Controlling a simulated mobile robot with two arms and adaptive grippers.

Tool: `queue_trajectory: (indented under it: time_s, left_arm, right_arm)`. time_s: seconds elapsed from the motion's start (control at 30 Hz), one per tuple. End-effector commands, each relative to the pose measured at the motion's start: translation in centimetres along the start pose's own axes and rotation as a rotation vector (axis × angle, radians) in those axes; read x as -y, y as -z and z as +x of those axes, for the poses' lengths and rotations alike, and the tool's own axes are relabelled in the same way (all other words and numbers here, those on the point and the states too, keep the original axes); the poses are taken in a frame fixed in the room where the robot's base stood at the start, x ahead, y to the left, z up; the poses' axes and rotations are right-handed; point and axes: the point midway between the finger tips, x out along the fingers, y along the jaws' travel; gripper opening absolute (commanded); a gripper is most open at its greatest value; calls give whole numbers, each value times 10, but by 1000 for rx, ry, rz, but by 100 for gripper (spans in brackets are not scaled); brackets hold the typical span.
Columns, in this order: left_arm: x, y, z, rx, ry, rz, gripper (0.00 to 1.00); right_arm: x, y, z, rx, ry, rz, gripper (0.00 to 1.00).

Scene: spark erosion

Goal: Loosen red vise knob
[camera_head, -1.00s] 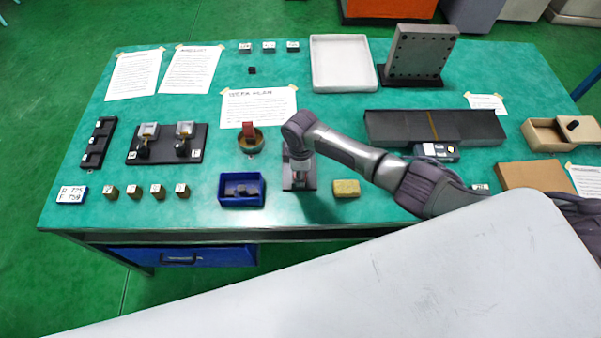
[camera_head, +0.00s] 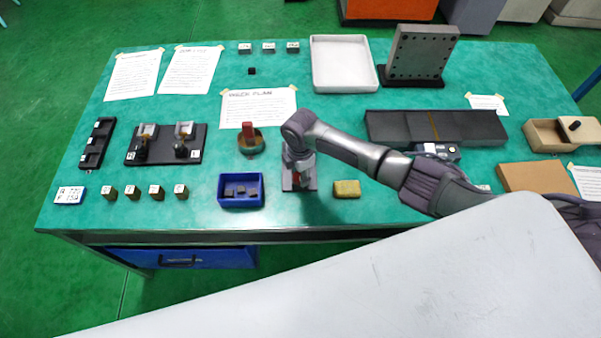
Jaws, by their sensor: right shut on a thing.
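A small vise on a grey base plate (camera_head: 311,184) stands near the front middle of the table. My right arm reaches in from the right, and my right gripper (camera_head: 298,174) points down over the vise. A small bit of red, the vise knob (camera_head: 296,181), shows at the fingertips. The gripper is shut on it; the wrist and fingers hide most of the knob and vise. My left gripper is not in view.
A blue bin (camera_head: 241,204) with small dark pieces stands left of the vise, and a yellow block (camera_head: 346,189) right of it. A long dark tray (camera_head: 385,128) lies behind my arm.

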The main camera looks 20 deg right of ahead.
Motion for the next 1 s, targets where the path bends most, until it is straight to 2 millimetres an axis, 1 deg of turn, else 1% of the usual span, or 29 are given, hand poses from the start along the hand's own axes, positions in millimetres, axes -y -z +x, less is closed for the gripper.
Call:
queue_trajectory:
  time_s: [0.37, 0.4, 0.47, 0.5, 0.53, 0.83, 0.93, 1.0]
  left_arm:
    - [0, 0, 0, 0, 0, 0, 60]
    - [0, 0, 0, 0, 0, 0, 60]
    - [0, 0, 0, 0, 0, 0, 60]
    - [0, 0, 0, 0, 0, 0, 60]
    - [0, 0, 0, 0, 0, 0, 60]
    - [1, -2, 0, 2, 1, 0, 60]
    - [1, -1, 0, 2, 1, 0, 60]
    - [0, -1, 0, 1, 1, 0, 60]
  right_arm:
    - [1, 1, 1, 0, 2, -6, 6]
    - [1, 1, 1, 0, 2, -6, 48]
    - [1, 1, 1, 0, 1, -6, 58]
    - [1, 0, 0, 0, 1, -5, 64]
    - [1, 0, 0, 0, 1, -5, 66]
    - [0, 0, -1, 0, 0, -4, 66]
    - [-1, 0, -8, -1, -2, -4, 66]
    - [-1, 0, -18, -1, -3, -4, 66]
